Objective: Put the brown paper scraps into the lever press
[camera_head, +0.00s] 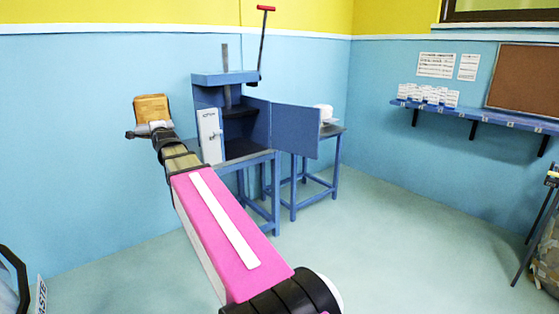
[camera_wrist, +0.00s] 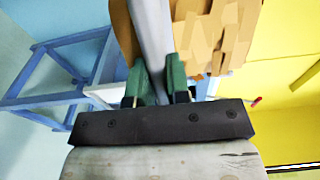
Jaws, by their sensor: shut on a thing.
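My gripper (camera_head: 150,130) is raised left of the press, shut on a grey bar (camera_wrist: 151,35) that passes between its green fingers (camera_wrist: 160,82). Brown paper scraps (camera_head: 152,107) show as a brown bundle just beyond the gripper; in the wrist view they are overlapping flat pieces (camera_wrist: 215,35) beside the bar. How the bar joins the scraps or any holder is unclear. The blue lever press (camera_head: 225,79) stands on a blue stand, its front door (camera_head: 297,129) swung open to the right. Its dark chamber (camera_head: 240,132) shows partly. Its red-tipped lever (camera_head: 262,45) stands upright.
A blue side table (camera_head: 335,132) with a white thing on it stands behind the open door. A wall shelf (camera_head: 480,114) with white items is at right. A dark-legged stand (camera_head: 540,225) is at the right edge. The middle floor (camera_head: 390,240) is clear.

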